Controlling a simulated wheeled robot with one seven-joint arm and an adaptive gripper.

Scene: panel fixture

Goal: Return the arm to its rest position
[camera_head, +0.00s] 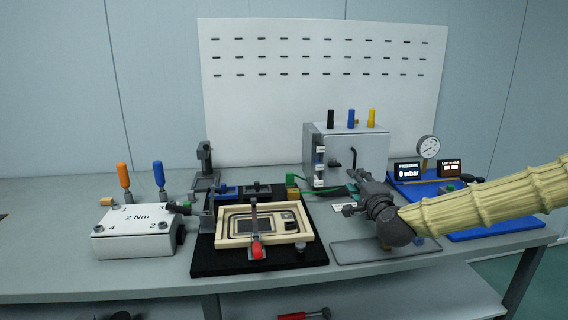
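My arm enters from the right in a cream ribbed sleeve and reaches over the workbench (50,272). My gripper (352,193) is at its end, left of the dark wrist, above the back of a grey flat plate (350,254). It is in front of a grey box (346,142) and right of a panel fixture (231,228) on a black base. The gripper is small and dark here, and I cannot tell whether its fingers are open or shut. I see no object clearly held in it.
A white box marked "2 Nm" (138,232) stands at left, with orange (123,174) and blue (158,173) handled tools behind it. A blue board (474,231) with displays and a gauge (428,147) is at right, partly behind my arm. A slotted white board (270,110) stands behind.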

